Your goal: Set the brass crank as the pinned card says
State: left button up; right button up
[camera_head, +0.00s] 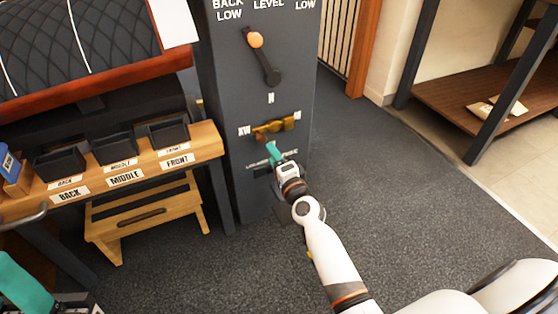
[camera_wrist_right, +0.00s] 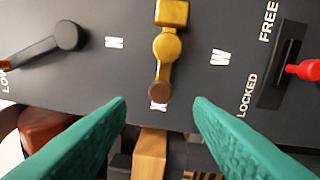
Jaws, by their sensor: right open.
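The brass crank (camera_head: 275,126) is on the front of the grey column (camera_head: 235,80). In the right wrist view the crank (camera_wrist_right: 167,45) has its brown handle end (camera_wrist_right: 159,90) toward the XW mark, the panel's left side. My right gripper (camera_head: 272,152) is just in front of and below the crank in the head view. In the wrist view its teal fingers (camera_wrist_right: 160,101) are spread, one on each side of the handle end, with no contact clear. My left gripper (camera_head: 22,285) shows only in part at the lower left. No readable pinned card is in view.
A black lever with an orange knob (camera_head: 255,40) is higher on the column. A red knob (camera_wrist_right: 303,70) is beside the LOCKED and FREE marks. A wooden bench (camera_head: 205,142) with black bins and a step stool (camera_head: 150,215) stands left. Carpet right of the column is clear.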

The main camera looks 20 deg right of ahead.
jog(key=shift+s+f, duration=0.1)
jog(key=shift+s, duration=1.55)
